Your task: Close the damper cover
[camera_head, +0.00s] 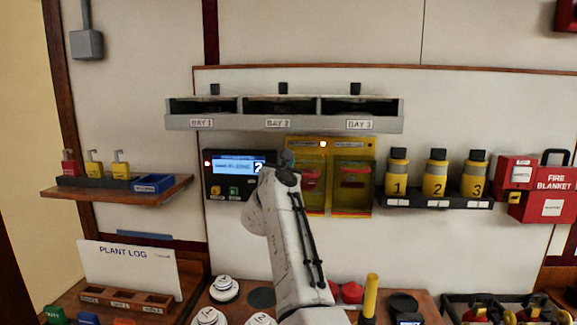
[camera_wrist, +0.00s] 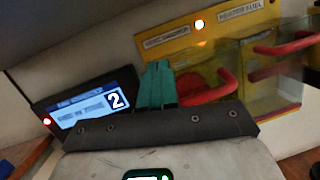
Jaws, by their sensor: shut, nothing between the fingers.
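A yellow panel (camera_head: 332,148) on the back wall carries two clear covers with red handles. The left cover (camera_head: 313,200) is partly hidden behind my arm, and its red handle shows in the wrist view (camera_wrist: 214,86). The right cover (camera_head: 353,188) is beside it; its handle also shows in the wrist view (camera_wrist: 288,44). The small labels above are too blurred to read surely. I cannot tell how far either cover stands open. My gripper (camera_head: 287,158) is shut and empty in front of the panel's left edge. Its teal fingers (camera_wrist: 158,86) appear just left of the left handle.
A dark display unit (camera_head: 234,173) showing "2" is left of the panel. A three-bay shelf (camera_head: 283,123) juts out above. A rack of yellow canisters (camera_head: 436,178) is at right. Below is a counter with white knobs (camera_head: 224,288) and a yellow post (camera_head: 370,295).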

